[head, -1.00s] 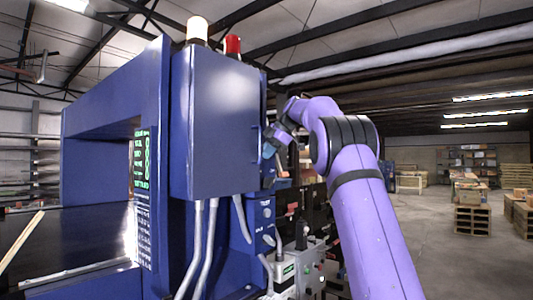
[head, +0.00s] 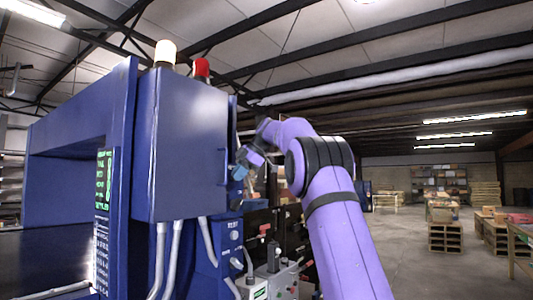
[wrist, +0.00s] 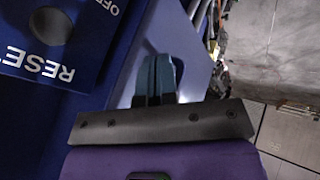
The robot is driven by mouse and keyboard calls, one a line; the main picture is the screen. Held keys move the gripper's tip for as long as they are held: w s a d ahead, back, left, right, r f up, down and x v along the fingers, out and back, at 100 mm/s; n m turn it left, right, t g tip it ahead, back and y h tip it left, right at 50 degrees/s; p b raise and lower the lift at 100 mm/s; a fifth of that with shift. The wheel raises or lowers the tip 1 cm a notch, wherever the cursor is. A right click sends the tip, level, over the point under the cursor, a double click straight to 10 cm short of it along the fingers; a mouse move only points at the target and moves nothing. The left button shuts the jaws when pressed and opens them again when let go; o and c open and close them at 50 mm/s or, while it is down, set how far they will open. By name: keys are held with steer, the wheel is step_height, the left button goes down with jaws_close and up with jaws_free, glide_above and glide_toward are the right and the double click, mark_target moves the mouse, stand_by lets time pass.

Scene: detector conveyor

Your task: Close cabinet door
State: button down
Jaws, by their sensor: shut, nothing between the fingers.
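The blue cabinet (head: 188,145) is a tall box on the detector machine, left of centre in the head view. A thin blue panel (head: 233,130) runs along its right side, seen nearly edge-on; how far it stands open I cannot tell. My gripper (head: 238,172) is just right of that panel, by its lower part. In the wrist view, my gripper (wrist: 157,78) is shut and empty, its teal fingers in front of a blue surface (wrist: 188,55). Whether the fingertips touch it I cannot tell. A label reading RESET (wrist: 38,65) shows upside down at upper left.
A white lamp (head: 165,52) and a red lamp (head: 201,68) stand on top of the cabinet. Grey conduits (head: 165,258) hang below it. A control box (head: 268,285) and dark equipment stand below my arm. Open floor (head: 405,265) and pallets (head: 444,237) lie to the right.

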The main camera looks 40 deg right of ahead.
steer(key=d+v, duration=0.1)
steer(key=v, duration=0.9)
steer(key=shift+d, duration=0.25)
